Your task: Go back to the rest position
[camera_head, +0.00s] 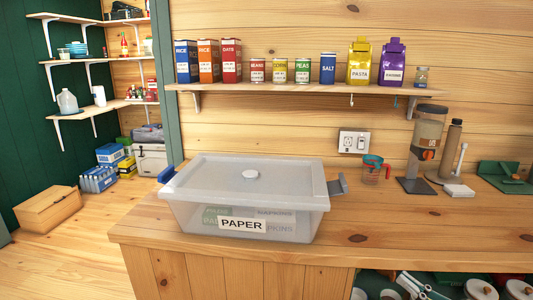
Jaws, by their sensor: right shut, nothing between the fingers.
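My right gripper (414,287) shows only in part at the bottom edge, right of the middle, below the front edge of the wooden counter (400,235). It is shut with nothing in it, and its outline is hard to make out among the white and dark green shapes there. It is apart from the clear lidded bin (246,196) on the counter. My left gripper is not in view.
The bin carries a PAPER label (242,225). A blender-like appliance (425,150) and a measuring cup (372,170) stand further right. Cartons and tins line a wall shelf (300,88). A cardboard box (48,210) lies on the floor at left. The counter's front right is clear.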

